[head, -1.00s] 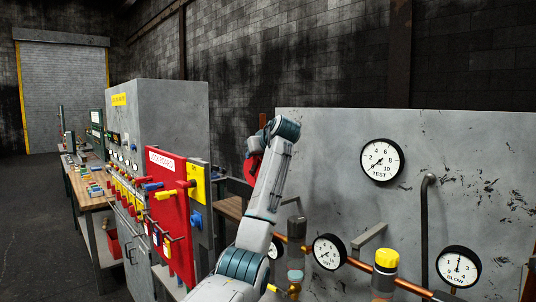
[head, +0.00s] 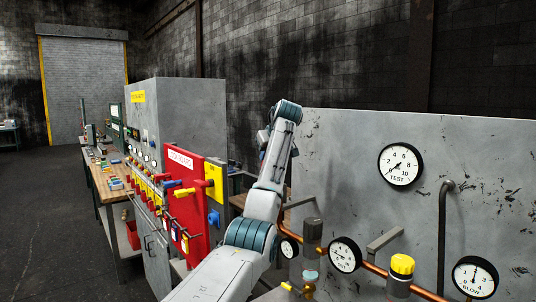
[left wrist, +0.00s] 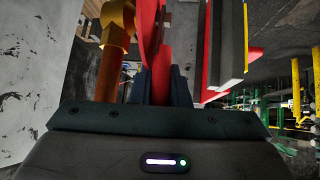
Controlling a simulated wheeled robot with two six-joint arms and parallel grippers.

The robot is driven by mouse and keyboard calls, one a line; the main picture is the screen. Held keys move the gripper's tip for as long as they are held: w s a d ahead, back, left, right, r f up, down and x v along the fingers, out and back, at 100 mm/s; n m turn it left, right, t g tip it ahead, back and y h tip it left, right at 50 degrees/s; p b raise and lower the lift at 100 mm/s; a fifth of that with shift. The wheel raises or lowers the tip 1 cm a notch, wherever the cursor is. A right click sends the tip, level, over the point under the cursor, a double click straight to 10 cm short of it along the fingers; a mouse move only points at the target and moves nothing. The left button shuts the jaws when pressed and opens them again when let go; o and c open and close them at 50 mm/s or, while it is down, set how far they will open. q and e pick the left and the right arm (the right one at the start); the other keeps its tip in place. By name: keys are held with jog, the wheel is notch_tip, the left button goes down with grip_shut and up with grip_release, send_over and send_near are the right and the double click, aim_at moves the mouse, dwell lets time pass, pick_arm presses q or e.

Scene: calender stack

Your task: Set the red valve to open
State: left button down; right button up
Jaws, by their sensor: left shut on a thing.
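In the left wrist view a red valve handle (left wrist: 160,82) stands between the dark fingers of my left gripper (left wrist: 161,88), which is shut on it. A red rounded part (left wrist: 148,28) rises beyond the fingers. An orange-copper pipe with a fitting (left wrist: 112,60) runs close on the left, beside the fingers. In the head view my left arm reaches up and away, and its wrist hides the gripper and the valve. I cannot tell the valve's exact setting. My right gripper is in neither view.
In the head view a grey panel (head: 340,180) with a test gauge (head: 400,164) stands right of my arm. Copper piping (head: 430,294), small gauges and a yellow-capped fitting (head: 402,264) sit before it. A red lock board (head: 184,202) stands left.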

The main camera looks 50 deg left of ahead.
pick_arm(q)
jog(key=c, duration=1.4)
grip_release()
jog(key=shift+d+r+b, duration=0.35)
jog(key=shift+d+b, duration=0.05)
jog(key=shift+b, duration=0.05)
jog(key=b+v, duration=0.3)
jog(key=v, duration=0.6)
jog(key=shift+s+d+r, duration=0.15)
jog(key=shift+s+r, duration=0.05)
jog(key=shift+r, duration=0.1)
